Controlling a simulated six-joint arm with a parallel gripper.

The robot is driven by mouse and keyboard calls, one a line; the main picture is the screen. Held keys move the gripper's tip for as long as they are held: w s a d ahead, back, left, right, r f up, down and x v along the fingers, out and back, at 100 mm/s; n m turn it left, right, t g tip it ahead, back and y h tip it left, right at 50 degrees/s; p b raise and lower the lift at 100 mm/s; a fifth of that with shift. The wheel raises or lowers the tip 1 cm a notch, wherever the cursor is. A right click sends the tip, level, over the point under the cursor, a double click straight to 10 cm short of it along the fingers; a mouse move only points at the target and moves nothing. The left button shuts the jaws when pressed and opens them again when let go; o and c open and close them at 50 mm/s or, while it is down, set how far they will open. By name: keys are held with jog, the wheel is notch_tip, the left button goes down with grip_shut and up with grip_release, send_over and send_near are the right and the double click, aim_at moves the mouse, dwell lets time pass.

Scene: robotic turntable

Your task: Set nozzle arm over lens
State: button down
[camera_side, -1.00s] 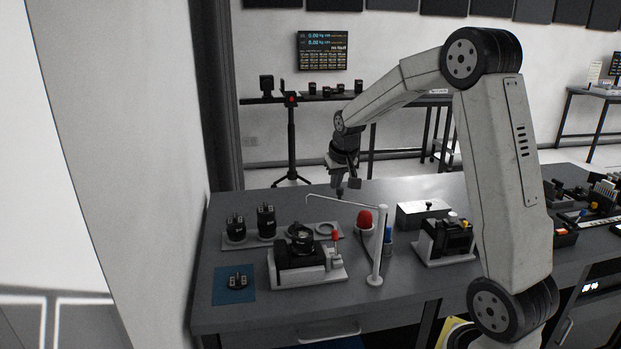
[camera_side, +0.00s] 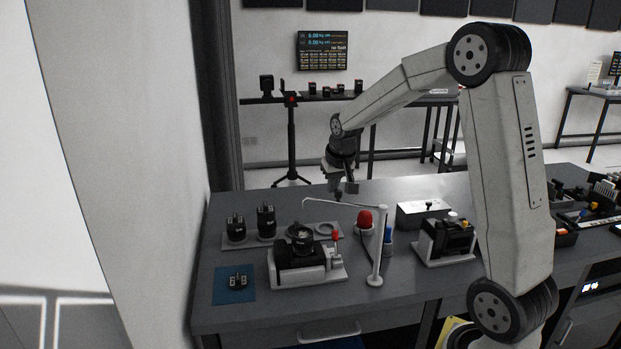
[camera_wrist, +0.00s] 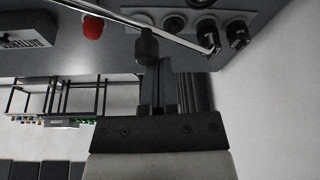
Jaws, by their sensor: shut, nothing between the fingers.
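The nozzle arm is a thin white bar (camera_side: 345,204) on an upright white post (camera_side: 380,250) with a round foot. Its bent tip points left, and in the side view it appears above the black lens (camera_side: 301,231); I cannot tell whether it is directly over it. The lens sits on a grey and black fixture (camera_side: 305,275). My gripper (camera_side: 336,194) is shut and empty, close beside the nozzle bar. In the wrist view a dark knob (camera_wrist: 147,47) lies just ahead of my gripper (camera_wrist: 157,68), near the bar (camera_wrist: 185,42); whether they touch is unclear.
A red dome button (camera_side: 365,218) and a blue part (camera_side: 388,236) are by the post. A tray (camera_side: 262,243) with black lenses is behind the fixture. A blue mat (camera_side: 235,296) lies front left.

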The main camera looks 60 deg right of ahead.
jog(key=shift+d, duration=0.25)
jog(key=shift+d, duration=0.5)
jog(key=shift+w+d, duration=0.1)
jog(key=shift+w, duration=0.05)
notch_tip(320, 180, up, 10)
jog(key=shift+w+f, duration=0.15)
jog(key=shift+f, duration=0.05)
dwell(1.1)
